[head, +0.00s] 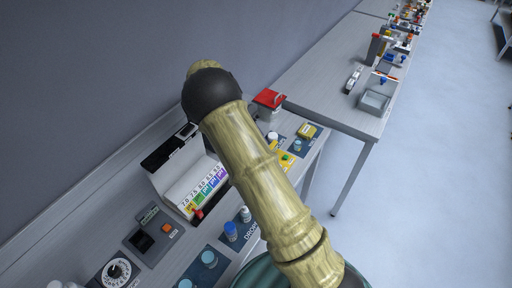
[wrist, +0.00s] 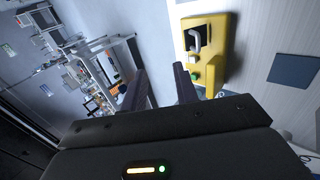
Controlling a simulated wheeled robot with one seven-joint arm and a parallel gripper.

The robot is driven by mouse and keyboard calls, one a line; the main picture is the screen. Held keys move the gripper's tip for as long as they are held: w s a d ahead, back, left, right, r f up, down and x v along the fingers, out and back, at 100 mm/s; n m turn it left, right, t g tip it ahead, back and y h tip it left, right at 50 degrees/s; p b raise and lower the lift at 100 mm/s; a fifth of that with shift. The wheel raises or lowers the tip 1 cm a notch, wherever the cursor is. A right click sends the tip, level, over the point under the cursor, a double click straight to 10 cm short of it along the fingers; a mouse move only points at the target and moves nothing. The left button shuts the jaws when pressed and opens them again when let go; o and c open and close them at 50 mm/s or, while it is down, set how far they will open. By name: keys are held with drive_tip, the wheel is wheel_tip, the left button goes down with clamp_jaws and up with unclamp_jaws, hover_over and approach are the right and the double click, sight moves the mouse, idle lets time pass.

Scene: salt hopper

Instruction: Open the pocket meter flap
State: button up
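A yellow device (wrist: 228,45), which I take to be the pocket meter, lies on the bench in the wrist view. It has a dark recess with a grey bar-like part near one end and a green button (wrist: 194,77) lower down. In the head view a yellow device (head: 286,162) with a green spot shows partly behind my arm. I cannot tell the flap's state for certain. My gripper (wrist: 160,86) has its two dark fingers apart with nothing between them. The right finger appears close beside the yellow device; contact is unclear. My arm hides the gripper in the head view.
A second yellow item (head: 308,130) lies nearby on a dark mat. A dark blue square (wrist: 293,70) lies right of the device in the wrist view.

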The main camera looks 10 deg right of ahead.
idle(0.3)
drive_tip(key=s+d+r+n+t+y, duration=0.1)
drive_tip(key=s+r+n+t+y, duration=0.1)
drive_tip(key=s, duration=0.7)
drive_tip(key=s+d+r+n+t+y, duration=0.2)
drive_tip(key=s+n+t, duration=0.4)
drive_tip(key=s, duration=0.3)
drive_tip(key=shift+s+d+r+n+t+y, duration=0.25)
drive_tip(key=shift+r+n+y, duration=0.35)
drive_tip(key=shift+y, duration=0.4)
drive_tip(key=shift+d, duration=0.45)
